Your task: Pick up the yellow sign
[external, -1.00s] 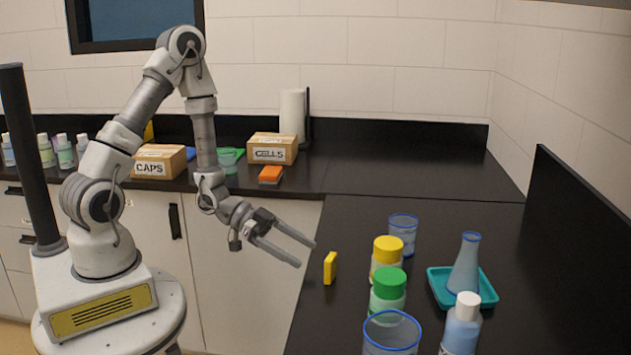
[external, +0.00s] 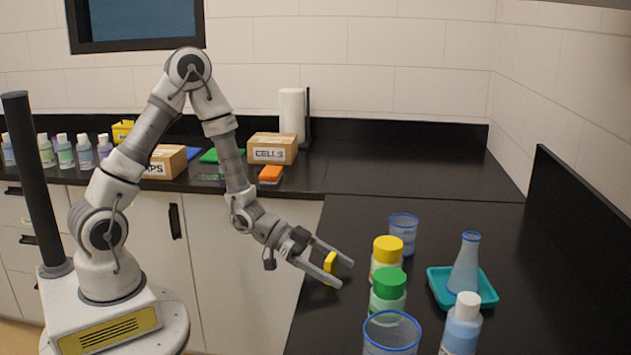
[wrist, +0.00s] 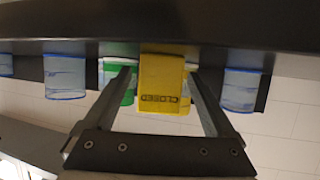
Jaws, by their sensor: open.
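The yellow sign (external: 330,263) is a small upright block near the left edge of the right-hand black counter. In the wrist view the yellow sign (wrist: 163,85) shows dark lettering that appears upside down. My gripper (external: 345,273) is open, with one finger on either side of the sign. In the wrist view my gripper's fingers (wrist: 163,75) stand apart to the left and right of the sign, with a visible gap on each side. The far face of the sign is hidden.
Close right of the sign stand a yellow-capped jar (external: 387,252) and a green-capped jar (external: 388,290). Blue-rimmed beakers (external: 403,232), a white-capped bottle (external: 461,328) and a flask (external: 466,262) on a teal tray (external: 437,284) stand near them. The counter's back part is clear.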

